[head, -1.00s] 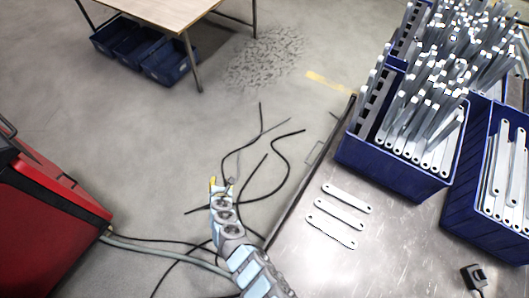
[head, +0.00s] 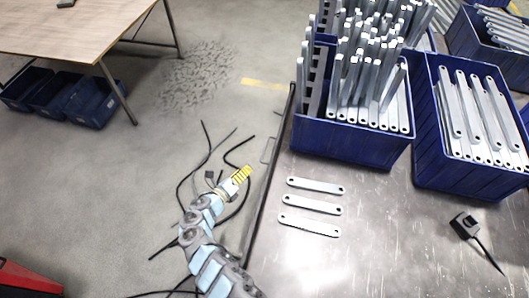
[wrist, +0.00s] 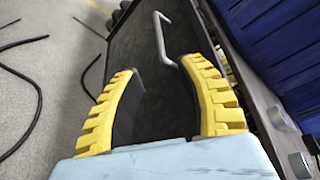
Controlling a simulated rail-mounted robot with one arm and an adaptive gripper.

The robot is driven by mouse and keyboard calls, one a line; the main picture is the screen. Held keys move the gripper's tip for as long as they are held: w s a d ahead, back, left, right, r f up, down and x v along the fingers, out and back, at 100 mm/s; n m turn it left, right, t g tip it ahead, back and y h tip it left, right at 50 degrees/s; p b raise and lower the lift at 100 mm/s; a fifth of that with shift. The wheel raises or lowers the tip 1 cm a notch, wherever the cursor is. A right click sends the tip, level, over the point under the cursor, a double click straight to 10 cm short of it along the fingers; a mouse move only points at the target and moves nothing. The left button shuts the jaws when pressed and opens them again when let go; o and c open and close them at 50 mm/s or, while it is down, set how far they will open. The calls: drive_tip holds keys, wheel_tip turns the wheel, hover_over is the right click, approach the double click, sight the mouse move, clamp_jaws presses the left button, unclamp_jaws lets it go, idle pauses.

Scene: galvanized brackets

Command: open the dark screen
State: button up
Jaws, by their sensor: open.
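The dark screen (wrist: 150,85) fills the middle of the wrist view, between and beyond my gripper's fingers. In the head view the dark screen (head: 262,196) shows nearly edge-on along the left side of the metal table. A grey bar handle (wrist: 160,38) stands out from it, and in the head view the handle (head: 267,150) is a thin loop. My gripper (head: 243,175) is open with yellow ribbed fingers, left of the screen and nearer than the handle. In the wrist view the handle lies ahead of the gap between the fingertips (wrist: 160,68); I see no grip on it.
The metal table (head: 340,262) carries three loose flat brackets (head: 312,205) and blue bins (head: 352,148) of brackets. A small black device (head: 464,226) lies at right. Black cables (head: 190,182) cross the floor behind my gripper. A wooden table (head: 75,30) stands at upper left.

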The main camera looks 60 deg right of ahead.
sight(265, 149)
drive_tip(key=b+x, duration=0.8)
drive_tip(key=x, duration=0.5)
drive_tip(key=shift+d+f, duration=0.1)
drive_tip(key=shift+f, duration=0.05)
drive_tip(key=shift+s+d+b, duration=0.15)
drive_tip(key=shift+d+b, duration=0.3)
drive_tip(key=shift+d, duration=0.35)
clamp_jaws()
